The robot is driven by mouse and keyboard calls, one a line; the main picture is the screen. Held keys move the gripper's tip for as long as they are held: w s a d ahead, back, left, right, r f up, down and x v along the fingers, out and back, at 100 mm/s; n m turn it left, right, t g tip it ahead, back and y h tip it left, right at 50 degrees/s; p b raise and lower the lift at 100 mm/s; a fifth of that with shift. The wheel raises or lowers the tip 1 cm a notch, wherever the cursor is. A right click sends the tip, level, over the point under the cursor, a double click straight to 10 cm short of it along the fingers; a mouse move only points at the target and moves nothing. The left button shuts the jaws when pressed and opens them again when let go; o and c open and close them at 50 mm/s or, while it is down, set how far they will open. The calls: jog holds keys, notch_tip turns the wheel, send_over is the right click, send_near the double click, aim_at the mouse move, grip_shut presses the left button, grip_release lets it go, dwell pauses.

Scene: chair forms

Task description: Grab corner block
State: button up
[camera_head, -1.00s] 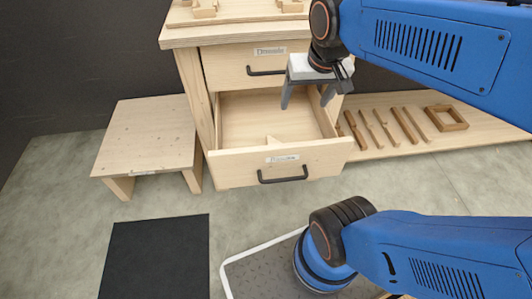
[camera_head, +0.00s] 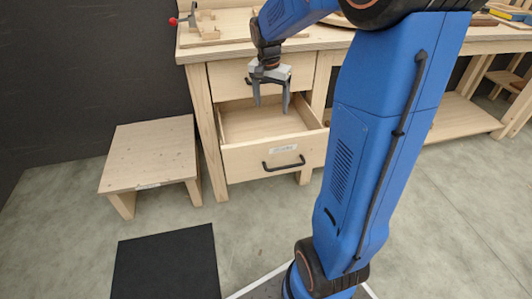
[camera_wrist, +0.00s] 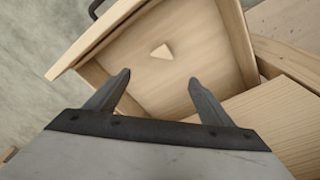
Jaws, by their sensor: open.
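The corner block (camera_wrist: 162,52) is a small pale wooden triangle lying on the floor of the open drawer. It shows in the wrist view, ahead of my fingertips and roughly between them. In the head view the drawer's front panel hides it. The drawer (camera_head: 275,157) is pulled out, with a black handle. My gripper (camera_head: 271,106) is open and empty, pointing down over the drawer opening. In the wrist view its two grey fingers (camera_wrist: 159,78) stand apart, with the block beyond them and not touched.
A closed upper drawer (camera_head: 228,78) sits just behind my gripper, under the worktop (camera_head: 215,42). A low wooden stool (camera_head: 150,155) stands to the left. A black mat (camera_head: 167,265) lies on the floor in front. The grey floor before the drawer is clear.

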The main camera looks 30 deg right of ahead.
jog(key=shift+m, duration=0.3)
jog(key=f, duration=0.6)
jog(key=w+d+f, duration=0.1)
jog(key=f, duration=0.5)
jog(key=w+f, duration=0.1)
jog(key=f, duration=0.5)
jog(key=shift+d+f, duration=0.1)
jog(key=shift+d, duration=0.15)
jog(key=c, duration=1.1)
